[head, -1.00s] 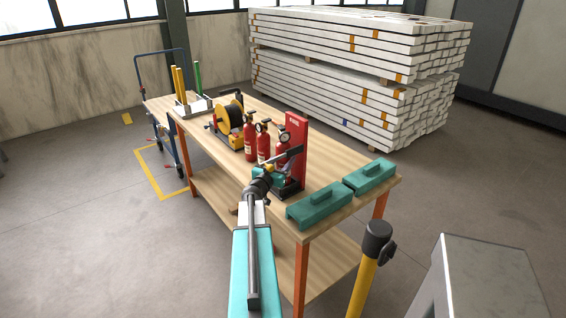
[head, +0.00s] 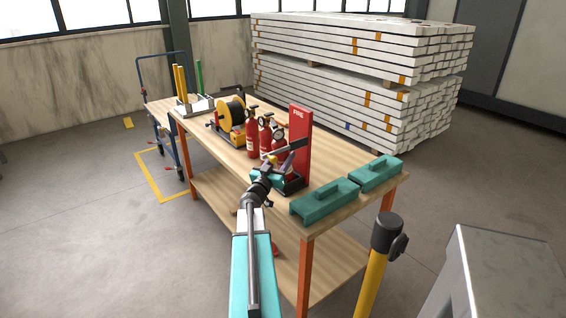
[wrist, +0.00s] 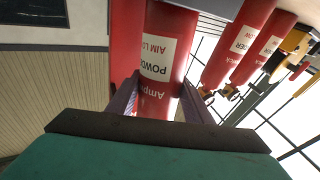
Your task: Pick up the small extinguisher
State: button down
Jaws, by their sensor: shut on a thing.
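A small red extinguisher (head: 279,141) with a round gauge on top is at the left of the red FIRE stand (head: 301,135) on the workbench. My gripper (head: 277,170) is shut on it. The wrist view shows the held extinguisher (wrist: 166,60) upside down in the picture, with its white POWDER label between my two fingers (wrist: 158,100). Its lower part is partly hidden by my gripper in the head view. I cannot tell whether it still touches the stand's base.
Two other red extinguishers, one (head: 252,138) and another (head: 265,137), stand close on the left. A yellow-black reel (head: 231,115) is farther back. Two teal boxes, one (head: 325,202) and another (head: 375,173), lie right of the stand. A yellow post (head: 372,285) stands before the bench.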

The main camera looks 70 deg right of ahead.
jog(key=shift+w+a+f+n+t+h+b, duration=0.15)
jog(key=shift+w+a+n+h+b, duration=0.35)
jog(key=shift+b, duration=1.35)
jog(key=shift+w+a+f+n+t+h+b, duration=0.25)
jog(key=shift+a+h+b, duration=0.35)
jog(key=shift+b, duration=1.2)
jog(key=shift+w+a+n+h+b, duration=0.1)
jog(key=shift+a+n+h+b, duration=0.2)
jog(key=shift+b, duration=0.6)
